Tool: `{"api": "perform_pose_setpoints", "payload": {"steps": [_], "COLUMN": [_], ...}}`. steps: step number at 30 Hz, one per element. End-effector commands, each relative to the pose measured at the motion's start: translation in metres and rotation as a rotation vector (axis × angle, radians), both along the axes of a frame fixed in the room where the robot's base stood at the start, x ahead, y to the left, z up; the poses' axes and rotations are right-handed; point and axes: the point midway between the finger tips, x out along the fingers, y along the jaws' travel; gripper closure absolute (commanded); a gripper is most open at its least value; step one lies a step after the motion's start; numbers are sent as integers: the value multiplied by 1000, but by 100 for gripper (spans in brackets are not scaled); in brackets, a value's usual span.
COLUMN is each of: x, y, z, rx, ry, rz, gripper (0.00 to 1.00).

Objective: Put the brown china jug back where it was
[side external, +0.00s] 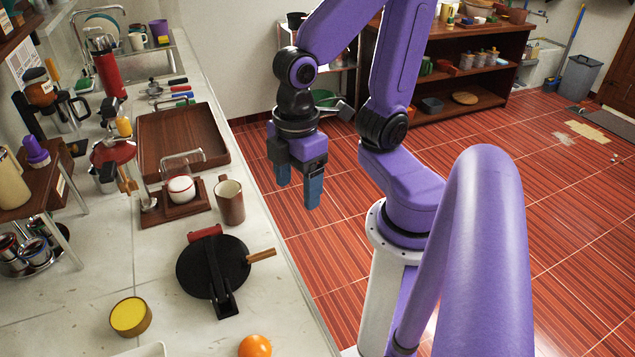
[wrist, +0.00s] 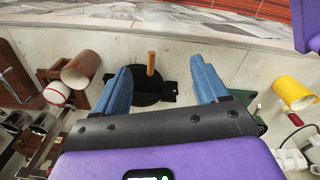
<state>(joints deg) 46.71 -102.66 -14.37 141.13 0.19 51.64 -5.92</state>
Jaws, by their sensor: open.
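My gripper (side external: 298,187) is open and empty, raised to the right of the jug, beyond the counter edge in the side view. In the wrist view my gripper's blue fingers (wrist: 160,72) are spread wide, with the black round iron between them in the picture. Nothing touches the jug from my side.
The black iron (side external: 212,268) with a wooden handle lies just in front of the jug. A wooden stand with a white-and-red pot (side external: 181,189) is left of it. A brown tray (side external: 183,140) lies behind.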

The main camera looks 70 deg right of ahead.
Motion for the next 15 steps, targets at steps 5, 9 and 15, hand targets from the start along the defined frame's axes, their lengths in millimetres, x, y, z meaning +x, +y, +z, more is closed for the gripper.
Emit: {"api": "perform_pose_setpoints", "payload": {"steps": [5, 9, 15], "x": [-27, -34, -34], "y": [-5, -7, -7], "z": [1, 0, 0], "rx": [2, 2, 2], "ry": [0, 0, 0], "rz": [17, 19, 19], "gripper": [27, 27, 27]}}
